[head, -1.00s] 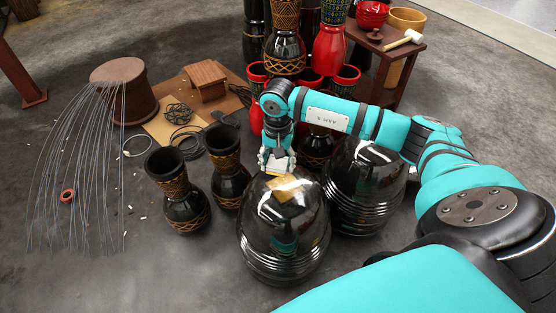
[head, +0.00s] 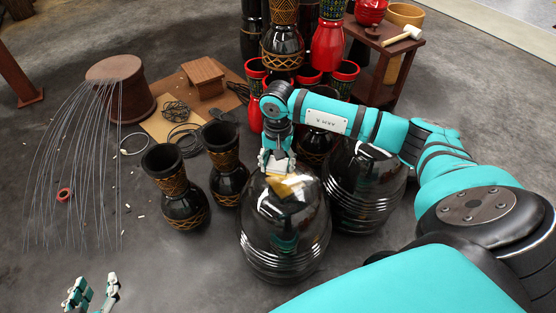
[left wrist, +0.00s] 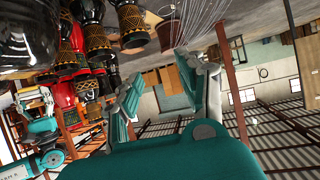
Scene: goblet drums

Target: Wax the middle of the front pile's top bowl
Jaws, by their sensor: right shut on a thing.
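The front pile of glossy black bowls (head: 265,235) stands upside down at the middle of the head view, its top bowl domed and shiny. My right gripper (head: 277,165) is at the upper back of that dome, pointing down, shut on a small pale yellowish thing (head: 287,186) that seems to touch the bowl; glare and reflections blur its outline. My left gripper (head: 92,292) is open and empty at the lower left corner, well away from the pile. In the left wrist view its fingers (left wrist: 168,90) are spread with nothing between them, and black bowls (left wrist: 30,45) show at the left.
A second black bowl pile (head: 365,190) stands close behind at the right. Two goblet drums (head: 182,205) stand left of the front pile. Stacked drums (head: 328,45) and a wooden side table (head: 395,60) are behind. A stringed round block (head: 125,90) is at the left. Floor in front is clear.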

